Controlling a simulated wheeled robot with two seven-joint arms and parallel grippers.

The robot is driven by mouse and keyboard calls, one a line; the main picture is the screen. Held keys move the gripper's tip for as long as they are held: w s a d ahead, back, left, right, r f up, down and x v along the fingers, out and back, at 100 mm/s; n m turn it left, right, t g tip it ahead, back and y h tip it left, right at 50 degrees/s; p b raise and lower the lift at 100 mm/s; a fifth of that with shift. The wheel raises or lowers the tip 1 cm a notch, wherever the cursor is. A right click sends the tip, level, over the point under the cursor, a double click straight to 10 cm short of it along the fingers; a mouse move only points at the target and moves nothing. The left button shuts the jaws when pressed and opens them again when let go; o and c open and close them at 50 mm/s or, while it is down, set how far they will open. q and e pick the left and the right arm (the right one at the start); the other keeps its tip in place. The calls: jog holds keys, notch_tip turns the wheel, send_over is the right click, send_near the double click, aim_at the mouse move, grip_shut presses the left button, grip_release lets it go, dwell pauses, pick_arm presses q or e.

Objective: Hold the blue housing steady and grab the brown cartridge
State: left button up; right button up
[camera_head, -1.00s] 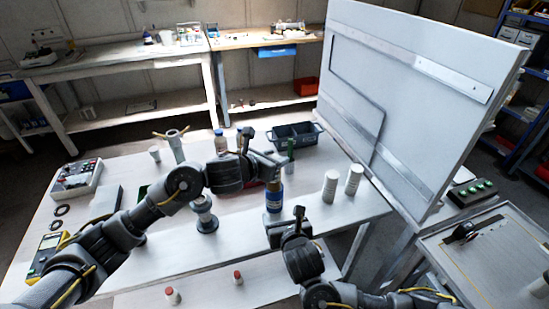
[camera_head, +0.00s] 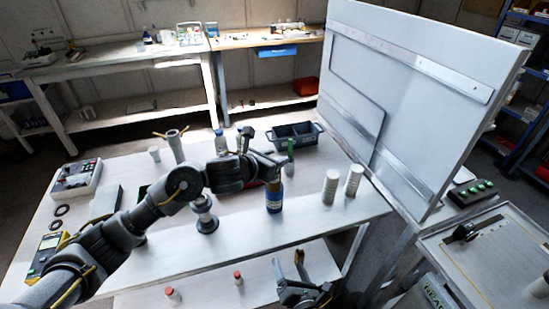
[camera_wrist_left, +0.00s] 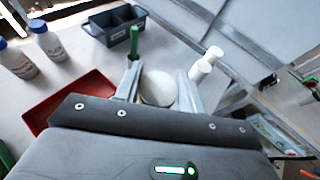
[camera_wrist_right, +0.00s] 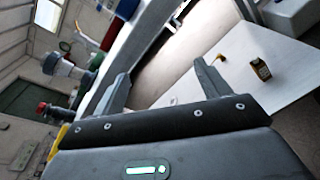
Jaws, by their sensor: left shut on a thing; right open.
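The blue housing (camera_head: 274,197) stands upright near the front of the white table in the head view. My left gripper (camera_head: 277,162) is shut on its upper part. In the left wrist view, a pale round top (camera_wrist_left: 158,88) shows between the fingers of my left gripper (camera_wrist_left: 160,82). My right gripper (camera_head: 289,260) is open and empty, lower than the tabletop and in front of its edge. The right wrist view shows nothing between its fingers (camera_wrist_right: 160,82). I cannot make out the brown cartridge clearly; the left gripper covers the housing's top.
Two white cylinders (camera_head: 330,187) stand right of the housing. A flanged grey spool (camera_head: 205,215) stands to its left. A dark divided bin (camera_head: 295,135) and a red tray (camera_wrist_left: 70,100) lie behind. A large white panel (camera_head: 420,110) rises on the right. Red-capped bottles (camera_head: 238,278) stand on the lower shelf.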

jog(key=s+d+f+m+g+h, duration=0.1)
jog(key=d+f+m, duration=0.2)
jog(key=f, duration=0.4)
jog(key=s+d+f+m+g+h, duration=0.1)
jog(key=d+f+m, duration=0.3)
jog(key=f, duration=0.4)
jog(key=shift+s+d+m+g, duration=0.3)
jog(key=shift+s+m+g, duration=0.15)
jog(key=shift+g, duration=0.35)
pick_arm(q)
jog(key=shift+r, duration=0.1)
